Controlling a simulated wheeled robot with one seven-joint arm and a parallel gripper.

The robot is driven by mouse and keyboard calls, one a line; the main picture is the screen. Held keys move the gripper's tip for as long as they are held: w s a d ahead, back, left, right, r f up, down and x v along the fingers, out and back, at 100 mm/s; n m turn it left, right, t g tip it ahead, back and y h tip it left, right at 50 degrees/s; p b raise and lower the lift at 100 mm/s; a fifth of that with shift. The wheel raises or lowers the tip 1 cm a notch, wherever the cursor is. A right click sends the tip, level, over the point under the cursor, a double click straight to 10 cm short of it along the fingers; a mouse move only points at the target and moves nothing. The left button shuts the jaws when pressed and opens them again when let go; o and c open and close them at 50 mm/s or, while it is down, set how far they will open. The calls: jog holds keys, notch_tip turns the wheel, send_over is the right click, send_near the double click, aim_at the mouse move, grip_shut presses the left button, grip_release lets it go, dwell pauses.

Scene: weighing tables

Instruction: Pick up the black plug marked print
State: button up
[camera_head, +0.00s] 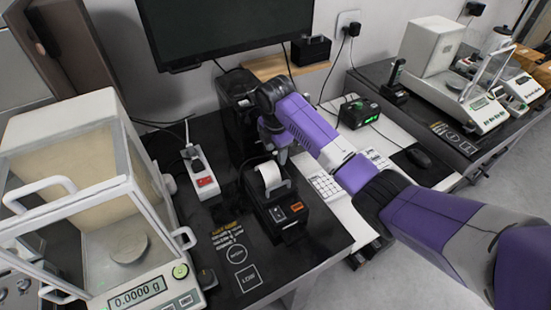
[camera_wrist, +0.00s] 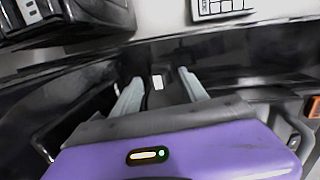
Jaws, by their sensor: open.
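My gripper (camera_head: 277,150) points down behind the label printer (camera_head: 278,205) in the head view, beside the black box at the wall. In the wrist view my gripper (camera_wrist: 161,84) shows two pale fingers spread apart. A dark object with a small white label (camera_wrist: 157,82) shows between the fingers; it may be the black plug, but the label's print is too small to read. I cannot tell whether the fingers touch it. In the head view my arm and gripper hide that spot.
A white power strip (camera_head: 203,178) with a red switch lies left of the printer. A balance with a glass case (camera_head: 75,190) stands at left. A monitor (camera_head: 220,28) hangs above. A black plug (camera_head: 353,29) sits in the wall socket.

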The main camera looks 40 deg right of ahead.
jog(key=shift+f, duration=0.45)
grip_shut()
jog(key=shift+r, duration=0.15)
